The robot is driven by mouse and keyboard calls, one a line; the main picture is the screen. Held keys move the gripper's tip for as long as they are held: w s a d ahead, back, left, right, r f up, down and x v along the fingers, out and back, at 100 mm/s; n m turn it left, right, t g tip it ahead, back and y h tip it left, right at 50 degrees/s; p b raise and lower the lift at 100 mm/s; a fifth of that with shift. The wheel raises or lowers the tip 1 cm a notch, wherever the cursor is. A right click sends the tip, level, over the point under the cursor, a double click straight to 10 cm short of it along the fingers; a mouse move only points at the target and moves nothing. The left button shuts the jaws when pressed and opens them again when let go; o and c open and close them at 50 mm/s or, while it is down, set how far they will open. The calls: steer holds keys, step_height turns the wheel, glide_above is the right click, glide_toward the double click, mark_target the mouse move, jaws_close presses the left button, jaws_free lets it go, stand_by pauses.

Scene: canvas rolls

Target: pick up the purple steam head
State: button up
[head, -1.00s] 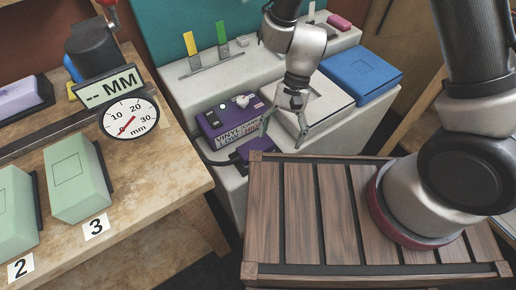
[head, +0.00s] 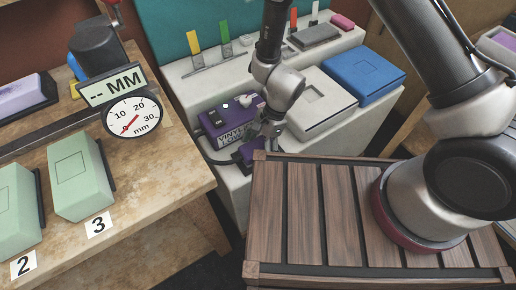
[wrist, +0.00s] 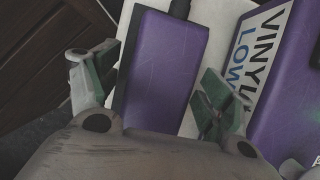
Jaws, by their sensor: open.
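The purple steam head (wrist: 165,68) is a flat purple block with a dark cable at its far end. In the wrist view it lies between the two fingers of my gripper (wrist: 155,85), which is open with one finger on each side. I cannot tell whether the fingers touch it. In the head view my gripper (head: 262,138) is low over the steam head (head: 243,155), which is partly hidden behind it and the slatted wooden top.
The purple labelled unit (head: 228,122) stands close beside the steam head; it also shows in the wrist view (wrist: 283,95). A white press (head: 322,118) and a blue box (head: 364,76) are to the right. The slatted wooden top (head: 335,215) is nearest.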

mark_target(258, 145)
steer(key=c, duration=1.3)
step_height(258, 145, up, 10)
steer(key=shift+r, duration=0.1)
steer(key=o, duration=0.4)
steer(key=shift+c, duration=0.5)
